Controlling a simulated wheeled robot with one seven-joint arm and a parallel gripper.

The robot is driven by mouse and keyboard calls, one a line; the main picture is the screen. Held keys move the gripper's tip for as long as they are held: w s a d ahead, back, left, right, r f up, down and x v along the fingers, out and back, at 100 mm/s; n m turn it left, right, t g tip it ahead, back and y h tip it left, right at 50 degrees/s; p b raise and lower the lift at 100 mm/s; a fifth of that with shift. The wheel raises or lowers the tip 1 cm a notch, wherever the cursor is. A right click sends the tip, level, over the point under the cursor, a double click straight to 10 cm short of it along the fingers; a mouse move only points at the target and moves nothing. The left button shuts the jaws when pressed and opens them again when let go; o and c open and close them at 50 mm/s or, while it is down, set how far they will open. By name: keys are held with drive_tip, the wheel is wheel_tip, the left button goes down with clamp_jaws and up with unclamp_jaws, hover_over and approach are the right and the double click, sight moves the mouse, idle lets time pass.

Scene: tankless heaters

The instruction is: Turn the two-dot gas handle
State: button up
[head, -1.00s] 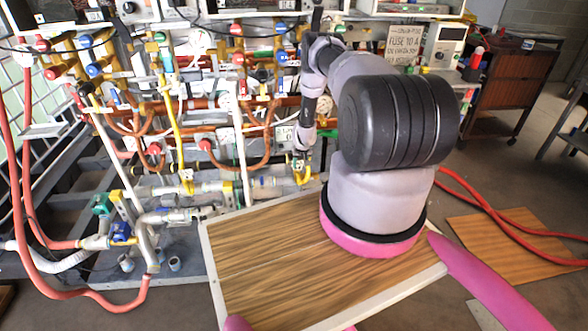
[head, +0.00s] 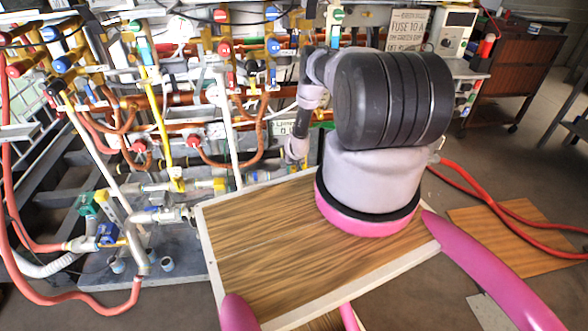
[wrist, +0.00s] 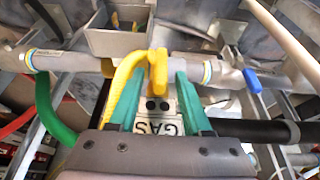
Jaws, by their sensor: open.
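In the wrist view, a yellow handle (wrist: 158,72) stands upright at a grey pipe. A curved yellow part (wrist: 125,85) runs down from it to the left. A white label (wrist: 156,125) with two black dots and upside-down GAS lettering lies just below the handle. My gripper (wrist: 155,88) is open. Its two green fingers point at the pipe, one on each side of the handle's lower end and the label; contact cannot be told. In the head view my arm's wrist end hangs in front of the pipework, and the fingers and this handle cannot be made out.
A blue valve handle (wrist: 252,80) sits on the same pipe to the right. A grey bracket box (wrist: 118,42) is above left. A dark pipe (wrist: 255,130) crosses at right. Red hoses (head: 500,205) lie on the floor at right.

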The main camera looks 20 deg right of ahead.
clamp_jaws()
drive_tip(key=shift+s+d+f+y, duration=0.15)
drive_tip(key=shift+s+d+y, duration=0.1)
drive_tip(key=shift+y, duration=0.15)
drive_tip(key=t+y, duration=0.1)
drive_tip(key=y, duration=0.1)
drive_tip(key=d+m+t+y, duration=0.1)
drive_tip(key=y, duration=0.4)
drive_tip(key=shift+s+d+f+m+t, duration=0.15)
drive_tip(key=shift+f+m+t, duration=0.2)
drive_tip(key=shift+m+t, duration=0.05)
idle(0.3)
drive_tip(key=shift+d+r, duration=0.1)
drive_tip(key=shift+d, duration=0.05)
